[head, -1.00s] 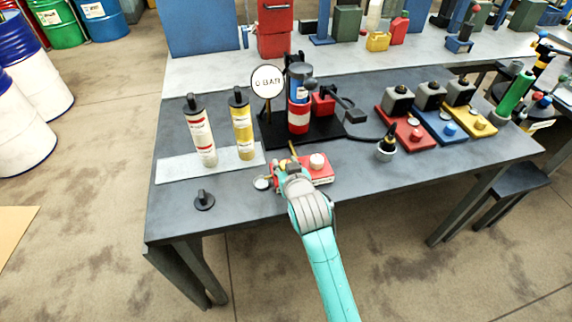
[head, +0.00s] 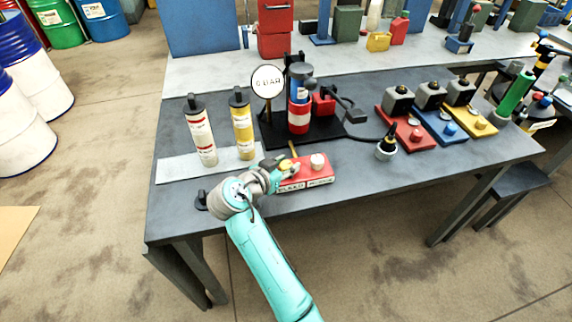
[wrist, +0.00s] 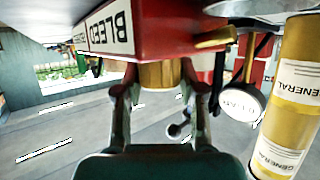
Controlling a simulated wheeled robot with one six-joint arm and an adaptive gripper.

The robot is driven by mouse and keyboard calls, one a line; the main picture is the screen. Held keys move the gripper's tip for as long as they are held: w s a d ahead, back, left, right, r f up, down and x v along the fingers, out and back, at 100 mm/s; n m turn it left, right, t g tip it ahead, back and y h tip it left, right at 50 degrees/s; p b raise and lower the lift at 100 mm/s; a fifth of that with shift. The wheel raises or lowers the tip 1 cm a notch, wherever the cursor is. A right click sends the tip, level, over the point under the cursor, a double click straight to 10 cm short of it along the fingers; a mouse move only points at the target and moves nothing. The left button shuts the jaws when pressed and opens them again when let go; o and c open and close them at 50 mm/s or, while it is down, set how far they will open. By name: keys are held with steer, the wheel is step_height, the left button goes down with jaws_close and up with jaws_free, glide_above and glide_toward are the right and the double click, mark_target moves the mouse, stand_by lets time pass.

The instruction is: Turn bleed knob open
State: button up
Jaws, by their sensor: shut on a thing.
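The red bleed block (head: 318,177) sits near the front of the dark table. It also shows in the wrist view as a red block (wrist: 165,35) with a white BLEED label (wrist: 113,27). A brass-coloured bleed knob (wrist: 158,75) sticks out of the block, between the two fingers of my gripper (wrist: 160,84). The fingers are shut on the knob from both sides. In the head view, my gripper (head: 282,172) is at the block's left end, and it hides most of the knob there.
A round gauge (head: 267,81) stands behind. White (head: 202,138) and yellow (head: 243,130) GENERAL cartridges stand on a pale mat (head: 172,172) at left. Red, blue and yellow units are at right. The front right tabletop is clear.

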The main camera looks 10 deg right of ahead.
steer(key=shift+m+g+h, duration=0.5)
steer(key=shift+m+g, duration=0.1)
steer(key=shift+f+g, duration=0.1)
steer(key=shift+g, duration=0.2)
steer(key=o, duration=1.2)
steer(key=shift+c, duration=0.2)
steer(key=v, duration=1.2)
steer(key=shift+f, duration=0.1)
